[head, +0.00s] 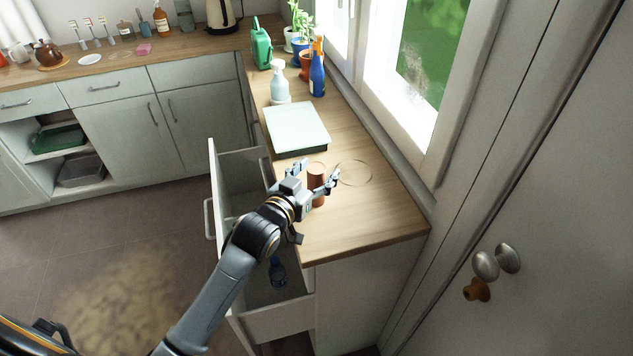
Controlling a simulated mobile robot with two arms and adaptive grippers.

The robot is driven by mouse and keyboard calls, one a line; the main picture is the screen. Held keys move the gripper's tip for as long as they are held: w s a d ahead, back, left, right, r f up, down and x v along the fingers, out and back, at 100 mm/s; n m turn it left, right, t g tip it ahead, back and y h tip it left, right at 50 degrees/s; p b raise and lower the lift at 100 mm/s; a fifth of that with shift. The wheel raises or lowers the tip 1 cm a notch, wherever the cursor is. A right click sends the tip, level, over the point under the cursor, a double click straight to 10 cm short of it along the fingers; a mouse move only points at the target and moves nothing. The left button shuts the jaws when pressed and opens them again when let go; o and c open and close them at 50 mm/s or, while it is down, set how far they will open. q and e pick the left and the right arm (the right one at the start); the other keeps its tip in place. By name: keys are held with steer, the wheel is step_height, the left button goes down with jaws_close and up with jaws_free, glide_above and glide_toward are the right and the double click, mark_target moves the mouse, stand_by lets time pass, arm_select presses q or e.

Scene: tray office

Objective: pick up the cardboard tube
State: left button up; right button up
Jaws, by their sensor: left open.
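The cardboard tube (317,172) is a short brown cylinder standing upright on the wooden counter, near the counter's left edge. My left gripper (319,180) is open, with one finger at the left of the tube and the other at its right. The gripper hides part of the tube's lower side. I cannot tell whether the fingers touch it. My right gripper is not in view.
A clear round glass dish (354,173) lies just right of the tube. A pale flat tray (296,128) lies behind it. Below the arm, a drawer (280,321) stands open with a dark blue item inside. The counter's front end is clear.

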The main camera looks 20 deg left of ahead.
arm_select(q)
steer(key=c, duration=0.9)
steer(key=shift+w+r, duration=0.1)
steer(key=shift+r, duration=0.45)
steer(key=s+a+r+p, duration=0.1)
steer(key=s+r, duration=0.3)
steer(key=s+a+r+p, duration=0.1)
steer(key=s+a+r, duration=0.1)
steer(key=s+r, duration=0.2)
steer(key=s+a+r+p, duration=0.2)
steer(key=s+r, duration=0.2)
steer(key=s, duration=0.1)
steer(key=shift+a, duration=0.15)
